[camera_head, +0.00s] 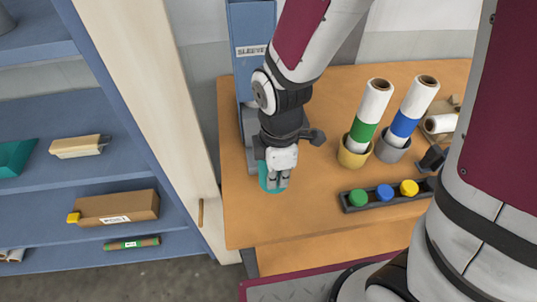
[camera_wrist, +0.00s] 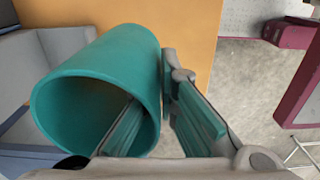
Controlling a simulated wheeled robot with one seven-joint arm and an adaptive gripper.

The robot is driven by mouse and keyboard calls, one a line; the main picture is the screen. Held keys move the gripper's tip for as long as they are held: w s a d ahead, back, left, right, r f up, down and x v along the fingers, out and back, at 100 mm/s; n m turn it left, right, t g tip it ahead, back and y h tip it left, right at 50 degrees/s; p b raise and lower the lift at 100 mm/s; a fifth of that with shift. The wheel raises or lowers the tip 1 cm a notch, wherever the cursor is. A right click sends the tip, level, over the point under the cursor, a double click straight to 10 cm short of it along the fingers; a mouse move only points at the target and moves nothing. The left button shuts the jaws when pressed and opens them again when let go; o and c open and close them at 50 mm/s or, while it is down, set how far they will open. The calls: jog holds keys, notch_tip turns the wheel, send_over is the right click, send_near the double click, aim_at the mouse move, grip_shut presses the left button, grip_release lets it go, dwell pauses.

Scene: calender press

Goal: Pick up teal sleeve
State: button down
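The teal sleeve (camera_head: 265,176) is a hollow tube, mostly hidden behind my gripper in the head view, by the foot of the blue dispenser marked for sleeves. In the wrist view the sleeve (camera_wrist: 100,62) is large, with its open end facing the camera. My gripper (camera_head: 278,183) points down at it. In the wrist view my gripper (camera_wrist: 158,112) has one finger inside the sleeve's opening and the other outside its right wall. The fingers stand apart with the wall between them; firm contact on both sides does not show.
The blue dispenser (camera_head: 251,58) stands just behind the sleeve. On the wooden table (camera_head: 300,222) to the right are a yellow cup (camera_head: 353,153) and a grey cup (camera_head: 391,148) holding rolls, and a dark tray (camera_head: 357,208) with coloured caps. Blue shelves (camera_head: 60,176) stand left.

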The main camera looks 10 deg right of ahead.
jog(key=shift+s+d+r+p, duration=0.1)
jog(key=shift+s+p, duration=0.45)
jog(key=shift+s, duration=0.25)
jog(key=shift+s+d+r+p, duration=0.15)
jog(key=shift+s+p, duration=0.35)
jog(key=shift+s, duration=0.25)
jog(key=shift+s+d+r+p, duration=0.1)
jog(key=shift+s+p, duration=0.45)
jog(key=shift+s, duration=0.25)
jog(key=shift+f, duration=0.1)
